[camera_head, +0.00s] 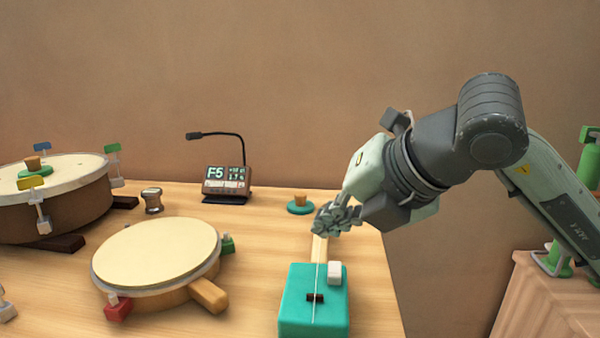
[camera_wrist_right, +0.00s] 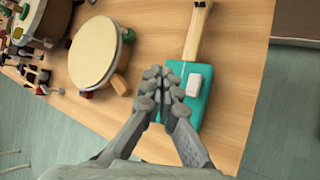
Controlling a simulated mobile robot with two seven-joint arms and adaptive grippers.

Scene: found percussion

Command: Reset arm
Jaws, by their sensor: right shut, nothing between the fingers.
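My right arm comes in from the right in the head view. Its gripper (camera_head: 328,218) is shut and empty, above the table behind the teal box-shaped instrument (camera_head: 312,318), in front of its wooden neck. In the right wrist view the shut fingers (camera_wrist_right: 158,78) overlap the teal body (camera_wrist_right: 205,108) at its left side; I cannot tell the height between them. A white block (camera_head: 334,272) sits on the teal body. My left gripper is not in view.
A round drum (camera_head: 158,252) lies left of the teal instrument. A larger drum (camera_head: 60,200) stands at the far left. A tuner display with a gooseneck microphone (camera_head: 226,182), a metal cup (camera_head: 152,200) and a teal disc with a knob (camera_head: 300,208) stand along the back. The table ends at the right.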

